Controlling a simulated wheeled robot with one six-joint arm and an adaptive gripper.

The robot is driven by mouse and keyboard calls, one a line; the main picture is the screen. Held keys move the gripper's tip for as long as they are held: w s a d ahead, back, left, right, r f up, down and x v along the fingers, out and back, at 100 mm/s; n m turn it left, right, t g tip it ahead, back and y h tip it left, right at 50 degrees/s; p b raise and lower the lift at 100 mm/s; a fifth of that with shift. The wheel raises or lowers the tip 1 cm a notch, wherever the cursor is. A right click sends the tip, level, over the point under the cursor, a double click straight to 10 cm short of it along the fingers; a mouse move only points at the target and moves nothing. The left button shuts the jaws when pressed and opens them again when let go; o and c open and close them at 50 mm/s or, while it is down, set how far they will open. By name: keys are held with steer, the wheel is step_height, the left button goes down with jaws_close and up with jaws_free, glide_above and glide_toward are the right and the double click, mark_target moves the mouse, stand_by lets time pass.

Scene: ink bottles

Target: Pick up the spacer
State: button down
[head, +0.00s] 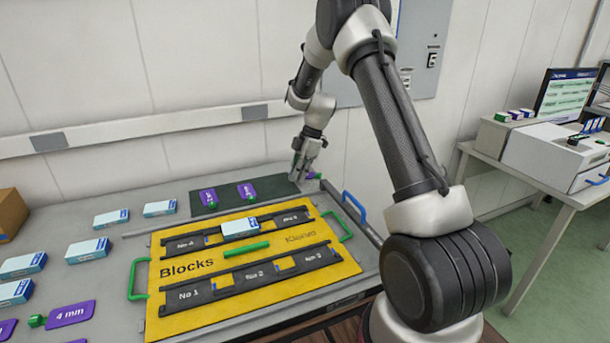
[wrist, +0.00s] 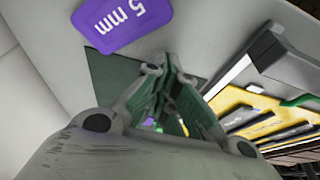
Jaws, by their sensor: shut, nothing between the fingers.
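Purple spacers with green ends lie on the table. Two, one on the left (head: 208,197) and one on the right (head: 246,191), rest on the dark green mat (head: 283,187). A purple and green piece (head: 314,176) shows beside my gripper (head: 302,170) at the mat's right end, partly hidden. In the wrist view a purple spacer marked 5 mm (wrist: 124,22) lies at the top, off to the side of my fingers. My gripper (wrist: 162,112) is shut with nothing held, pointing down near the mat. A small purple patch shows between the finger links.
A yellow Blocks board (head: 200,262) with black holders and green handles fills the front. A blue-white box (head: 240,228) sits on it. Several similar boxes and a 4 mm spacer (head: 70,314) lie at left. A blue handle (head: 354,206) stands right of the mat.

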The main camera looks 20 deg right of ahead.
mark_target(318, 175)
steer(key=w+d+r+m+t+h, duration=0.1)
steer(key=w+d+r+m+t, duration=0.15)
steer(key=r+m, duration=0.25)
steer(key=w+d+r+m+t, duration=0.1)
steer(key=d+r+m, duration=0.2)
steer(key=r+m, duration=0.2)
steer(key=shift+g, duration=0.25)
steer(key=x, duration=1)
steer(key=shift+s+a+f, duration=0.15)
steer(key=shift+s+f, duration=0.05)
steer(key=shift+s, duration=0.05)
steer(key=shift+s+d+r, duration=0.2)
steer(key=shift+s+d, duration=0.75)
steer(key=shift+s, duration=0.1)
steer(key=shift+s+d, duration=0.35)
steer(key=shift+s, duration=0.15)
steer(key=s+d, duration=0.2)
steer(key=s, duration=0.1)
steer(key=shift+s+d, duration=0.1)
steer(key=shift+d, duration=0.2)
steer(key=shift+a, duration=0.1)
